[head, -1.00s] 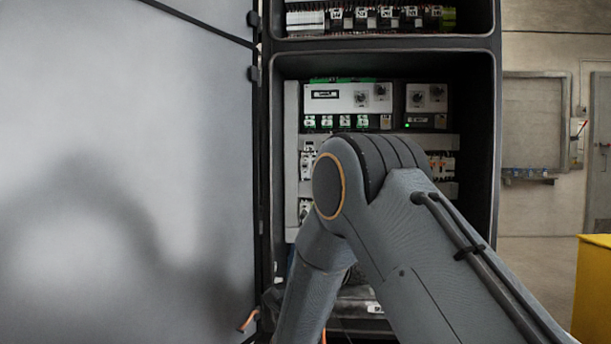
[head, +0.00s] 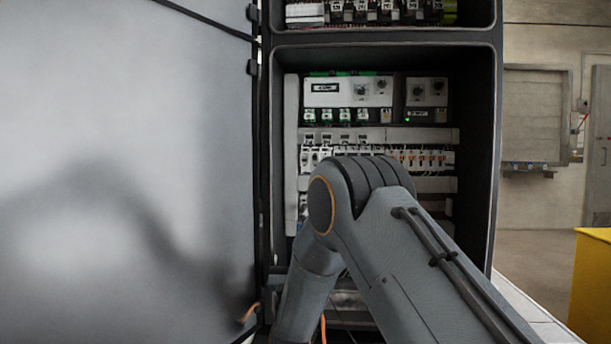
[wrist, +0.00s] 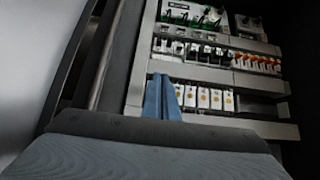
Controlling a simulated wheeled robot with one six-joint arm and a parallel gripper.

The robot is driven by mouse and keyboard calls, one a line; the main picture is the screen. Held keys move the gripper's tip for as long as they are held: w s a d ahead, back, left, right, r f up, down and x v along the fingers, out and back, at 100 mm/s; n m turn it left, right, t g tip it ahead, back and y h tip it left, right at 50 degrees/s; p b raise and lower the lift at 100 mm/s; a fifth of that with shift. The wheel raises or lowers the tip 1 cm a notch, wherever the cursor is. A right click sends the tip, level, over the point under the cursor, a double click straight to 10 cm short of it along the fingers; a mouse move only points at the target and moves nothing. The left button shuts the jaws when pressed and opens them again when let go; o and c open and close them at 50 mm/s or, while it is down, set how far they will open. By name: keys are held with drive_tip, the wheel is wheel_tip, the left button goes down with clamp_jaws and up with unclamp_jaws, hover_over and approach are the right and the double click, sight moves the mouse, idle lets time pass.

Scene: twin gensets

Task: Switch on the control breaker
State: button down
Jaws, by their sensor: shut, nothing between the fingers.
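The open cabinet holds a row of breakers (head: 425,160), with orange parts at its right end; this row also shows in the wrist view (wrist: 257,64). A lower row of white modules with yellowish marks (wrist: 216,99) shows in the wrist view. Which one is the control breaker I cannot tell; labels are too small to read. My gripper (wrist: 163,80) is shut and empty, its two bluish fingers together at the left end of the lower row. They hide part of that row; contact cannot be told. In the head view my arm hides the gripper and the cabinet's lower part.
A controller panel with knobs and a green light (head: 350,92) sits above the breakers. The open grey door (head: 120,130) stands close on the left. The cabinet's right side wall (head: 482,150) bounds the opening. A yellow box (head: 592,270) stands at the right.

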drive_tip(key=b, duration=0.2)
approach(307, 161)
drive_tip(key=w, duration=0.4)
drive_tip(key=shift+w+r, duration=0.15)
drive_tip(key=shift+r, duration=1.75)
